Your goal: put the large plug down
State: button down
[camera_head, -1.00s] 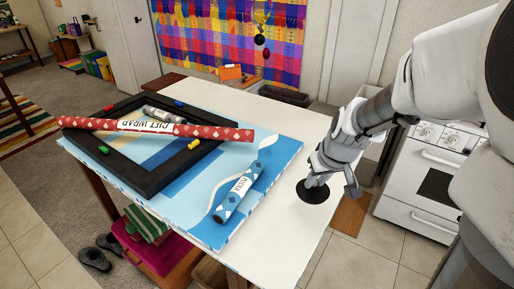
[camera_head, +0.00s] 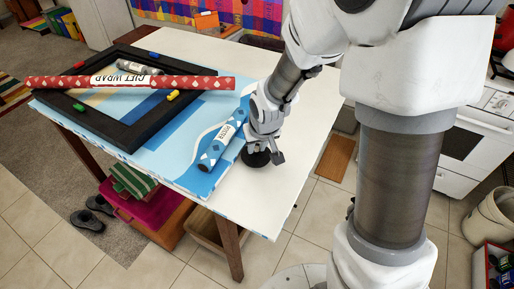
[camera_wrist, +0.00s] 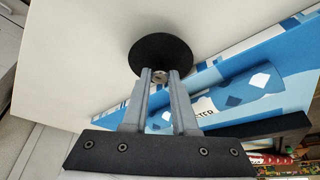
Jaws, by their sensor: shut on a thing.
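The large plug is a round black disc (camera_head: 254,158) with a small metal knob. In the head view it is at or just above the white table top (camera_head: 295,110), right of the blue poster tube (camera_head: 222,140). I cannot tell whether it touches the table. My gripper (camera_head: 264,147) points down, shut on the plug. In the wrist view, my fingertips (camera_wrist: 160,76) close on the knob, with the black disc (camera_wrist: 160,50) beyond them. The fingers hide part of the knob.
A blue poster sheet (camera_head: 165,150) lies under the tube and a black frame (camera_head: 135,135). A red gift wrap roll (camera_head: 190,83) lies across the frame. White table is bare beyond and right of the plug. A stove (camera_head: 470,150) stands at the right.

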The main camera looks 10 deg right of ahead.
jog(key=shift+f, duration=0.35)
jog(key=shift+f, duration=0.15)
jog(key=c, duration=0.7)
grip_release()
